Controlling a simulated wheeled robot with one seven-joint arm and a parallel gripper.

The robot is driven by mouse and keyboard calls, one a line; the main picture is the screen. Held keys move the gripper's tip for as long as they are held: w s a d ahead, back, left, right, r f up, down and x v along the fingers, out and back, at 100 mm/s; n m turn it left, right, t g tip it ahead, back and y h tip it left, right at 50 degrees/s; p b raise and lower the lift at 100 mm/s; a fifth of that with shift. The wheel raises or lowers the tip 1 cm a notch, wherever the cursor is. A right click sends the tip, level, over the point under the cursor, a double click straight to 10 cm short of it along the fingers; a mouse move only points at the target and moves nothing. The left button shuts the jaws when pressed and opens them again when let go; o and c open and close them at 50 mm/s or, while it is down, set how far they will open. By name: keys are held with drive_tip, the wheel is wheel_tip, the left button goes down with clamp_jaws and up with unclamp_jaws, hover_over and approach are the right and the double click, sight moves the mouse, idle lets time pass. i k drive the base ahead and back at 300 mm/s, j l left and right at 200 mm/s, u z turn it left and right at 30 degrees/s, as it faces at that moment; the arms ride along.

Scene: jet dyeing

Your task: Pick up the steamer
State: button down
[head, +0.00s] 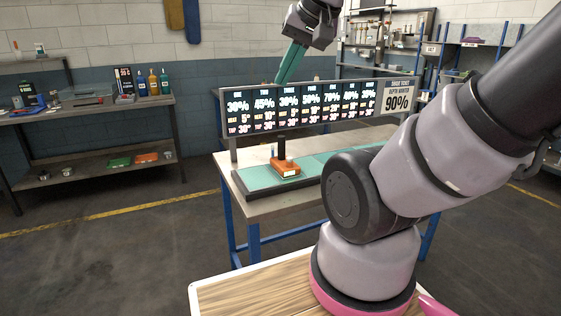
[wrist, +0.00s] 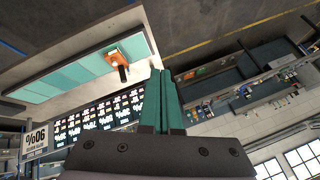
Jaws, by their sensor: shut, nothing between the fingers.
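What looks like the steamer is a small orange piece with a dark upright part (head: 286,168). It stands on the teal pad strip (head: 262,177) at the left end of the workbench. The wrist view shows it too (wrist: 115,55), left of the fingers. My gripper (head: 279,82) has teal fingers pointing down. It is in the air above the lit sign board, higher than the orange piece and apart from it. Its fingers are together and empty, as the wrist view also shows (wrist: 161,72).
A long lit sign board (head: 300,107) with percentages runs along the back of the workbench, behind the pads. A "90%" card (head: 397,97) stands at its right end. A shelf bench with bottles (head: 140,85) is at the left. Open floor (head: 130,225) lies between.

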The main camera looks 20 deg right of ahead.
sight(286, 170)
drive_tip(key=i+l, duration=0.2)
drive_tip(key=l, duration=0.15)
drive_tip(key=i+l, duration=0.15)
drive_tip(key=l, duration=0.15)
drive_tip(key=i+l, duration=0.2)
drive_tip(key=l, duration=0.15)
drive_tip(key=i+l, duration=0.2)
drive_tip(key=l, duration=0.15)
drive_tip(key=u, duration=0.05)
